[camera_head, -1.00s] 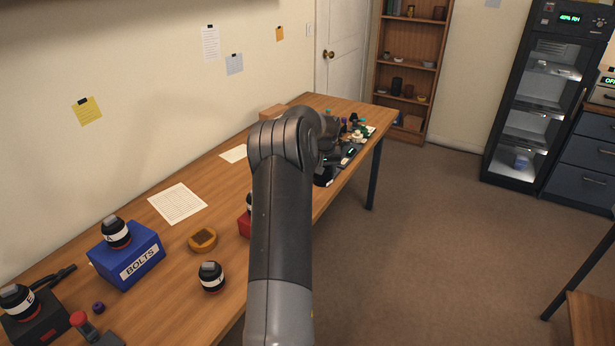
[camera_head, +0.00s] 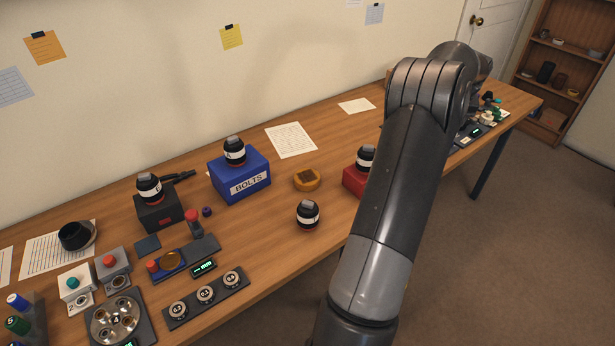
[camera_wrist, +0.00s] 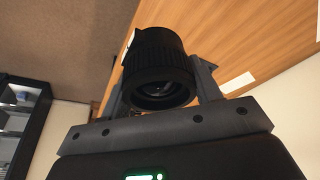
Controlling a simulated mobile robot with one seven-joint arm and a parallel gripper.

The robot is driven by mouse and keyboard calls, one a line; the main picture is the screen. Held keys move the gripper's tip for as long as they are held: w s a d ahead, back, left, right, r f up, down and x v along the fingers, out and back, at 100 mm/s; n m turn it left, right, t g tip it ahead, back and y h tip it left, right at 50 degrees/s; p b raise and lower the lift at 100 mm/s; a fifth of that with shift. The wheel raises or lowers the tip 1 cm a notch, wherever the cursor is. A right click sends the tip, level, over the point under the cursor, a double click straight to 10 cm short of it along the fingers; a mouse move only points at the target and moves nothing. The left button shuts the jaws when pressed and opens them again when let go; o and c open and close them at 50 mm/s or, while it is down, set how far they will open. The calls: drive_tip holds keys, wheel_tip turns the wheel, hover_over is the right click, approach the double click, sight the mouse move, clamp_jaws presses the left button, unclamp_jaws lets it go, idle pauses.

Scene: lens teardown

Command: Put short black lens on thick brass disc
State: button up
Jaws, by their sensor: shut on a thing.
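A black ribbed lens (camera_wrist: 158,62) is held between the two fingers of my gripper (camera_wrist: 160,80) in the wrist view. Its open round end with glass inside faces the camera. Whether it is the short lens I cannot tell. In the head view my arm hides the gripper and the held lens.
The long wooden table (camera_head: 255,262) runs along the wall. Black jars stand on a dark box (camera_head: 158,216), a blue BOLTS box (camera_head: 240,184) and a red box (camera_head: 353,181). Another jar (camera_head: 308,215) stands alone. A round metal fixture (camera_head: 115,318) and a three-dial strip (camera_head: 206,297) are at the front left.

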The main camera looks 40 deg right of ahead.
drive_tip(key=w+a+n+t+y, duration=0.1)
drive_tip(key=w+a+n, duration=0.4)
drive_tip(key=a, duration=0.3)
drive_tip(key=w+a+n+y, duration=0.2)
drive_tip(key=w+a+n, duration=0.25)
drive_tip(key=a, duration=0.25)
drive_tip(key=n+g+y, duration=0.1)
drive_tip(key=n+y, duration=0.1)
drive_tip(key=n, duration=0.7)
hover_over(301, 176)
drive_tip(key=d, duration=0.1)
drive_tip(key=f, duration=0.8)
drive_tip(key=s+f, duration=0.1)
drive_tip(key=f, duration=0.2)
drive_tip(key=shift+f, duration=2.4)
drive_tip(key=shift+f, duration=0.1)
drive_tip(key=o, duration=1.1)
